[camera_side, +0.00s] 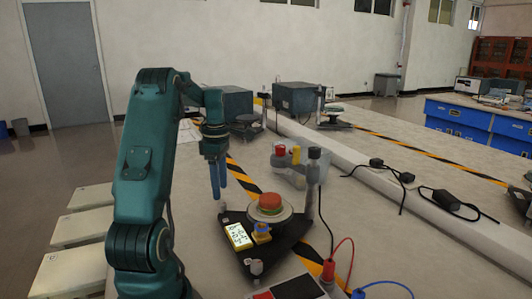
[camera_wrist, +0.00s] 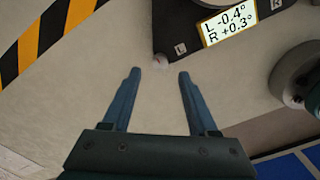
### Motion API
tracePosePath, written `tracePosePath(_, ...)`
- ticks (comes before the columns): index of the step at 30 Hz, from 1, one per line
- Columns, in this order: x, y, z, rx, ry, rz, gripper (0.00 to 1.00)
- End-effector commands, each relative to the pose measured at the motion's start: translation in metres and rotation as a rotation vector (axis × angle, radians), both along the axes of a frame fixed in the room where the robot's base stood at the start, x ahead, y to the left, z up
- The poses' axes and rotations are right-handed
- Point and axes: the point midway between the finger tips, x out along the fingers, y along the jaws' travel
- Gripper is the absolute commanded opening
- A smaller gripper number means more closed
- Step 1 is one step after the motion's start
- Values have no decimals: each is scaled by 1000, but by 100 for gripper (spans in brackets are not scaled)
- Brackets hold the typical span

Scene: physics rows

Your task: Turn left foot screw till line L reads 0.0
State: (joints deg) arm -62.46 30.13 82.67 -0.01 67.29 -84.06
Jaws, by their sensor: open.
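The black levelling base (camera_side: 274,250) stands on the bench, with a yellow-framed display (camera_side: 238,236) on it. In the wrist view the display (camera_wrist: 228,17) reads L -0.4° and R +0.3°. The left foot screw (camera_wrist: 160,63), a small pale knob with a red mark, sits at the base corner beside a label "L" (camera_wrist: 180,47). My gripper (camera_wrist: 158,72) is open and empty, pointing down. In the wrist view the screw appears just beyond the gap between its fingertips, apart from both. In the side view my gripper (camera_side: 219,197) hangs by the base's left corner.
Another grey foot screw (camera_side: 256,267) is at the base's front corner. A round plate with a red-topped object (camera_side: 270,203) sits on the base. A post (camera_side: 314,172) stands behind it. Cables (camera_side: 343,250) lie at the right. Bare bench surrounds the left corner.

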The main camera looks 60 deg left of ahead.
Motion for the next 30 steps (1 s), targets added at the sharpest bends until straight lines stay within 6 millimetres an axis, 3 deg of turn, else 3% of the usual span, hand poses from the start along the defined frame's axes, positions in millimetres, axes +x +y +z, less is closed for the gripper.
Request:
tracePosePath(10,0,-1,-40,-2,1,-3,60)
tracePosePath(20,0,-1,-46,2,0,-4,60)
tracePosePath(21,0,-1,-46,1,0,-4,56)
tracePosePath(25,0,-1,-46,1,0,-4,6)
tracePosePath(26,0,-1,-46,1,0,-4,0)
tracePosePath(30,0,-1,-46,1,0,-5,0)
